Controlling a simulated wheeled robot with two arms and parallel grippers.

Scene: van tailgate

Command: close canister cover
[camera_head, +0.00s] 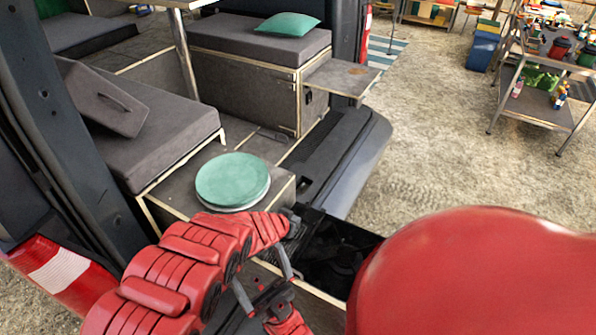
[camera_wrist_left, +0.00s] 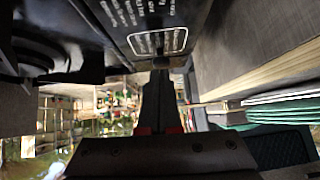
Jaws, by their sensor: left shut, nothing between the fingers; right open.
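A black unit that looks like a camp stove (camera_head: 345,250) sits low at the tailgate, partly hidden by my arms. A black panel with white print and an outlined label (camera_wrist_left: 155,38) fills the top of the left wrist view; it may be the canister cover. I cannot tell its angle or whether it is closed. My left gripper (camera_head: 294,222) is at the stove's left edge, and its shut, empty fingers (camera_wrist_left: 160,80) end close to the panel. Contact is unclear. My right gripper (camera_head: 258,266) is open and empty, left of the stove and lower in the picture.
Stacked green and white plates (camera_head: 233,180) stand on the wooden box just beyond my left arm. The grey bumper edge (camera_head: 365,165) lies beyond the stove. Cushioned benches (camera_head: 165,125) fill the van. A shelf cart (camera_head: 545,85) stands far right on open gravel.

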